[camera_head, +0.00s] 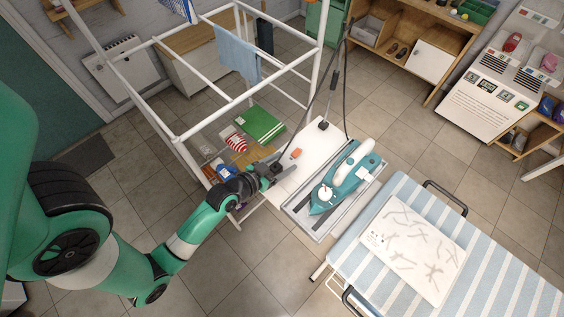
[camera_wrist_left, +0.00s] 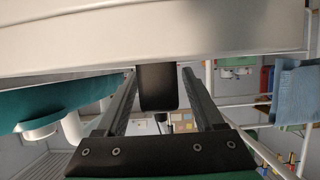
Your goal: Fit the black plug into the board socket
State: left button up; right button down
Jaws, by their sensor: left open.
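My left gripper (camera_head: 279,168) is at the left edge of a white board (camera_head: 313,152), and its jaws are open. In the left wrist view a dark block, apparently the black plug (camera_wrist_left: 157,88), is between the two open fingers (camera_wrist_left: 160,84). A narrow gap shows on each side of it. Its upper end meets a broad white surface (camera_wrist_left: 160,35); I cannot tell whether it is seated in a socket. The socket opening is hidden. In the head view a dark cord runs from the gripper area up to the right. My right gripper is not in view.
A white pipe frame (camera_head: 225,110) with a blue towel (camera_head: 237,53) stands behind. A green book (camera_head: 259,124) lies beyond the gripper.

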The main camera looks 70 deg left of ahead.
pick_arm(q)
jog(key=shift+s+r, duration=0.1)
jog(key=shift+r, duration=0.1)
jog(key=v, duration=1.1)
jog(key=shift+s+d+r+p, duration=0.2)
jog(key=shift+s+d+p, duration=0.05)
jog(key=shift+s+p, duration=0.1)
jog(key=shift+w, duration=0.1)
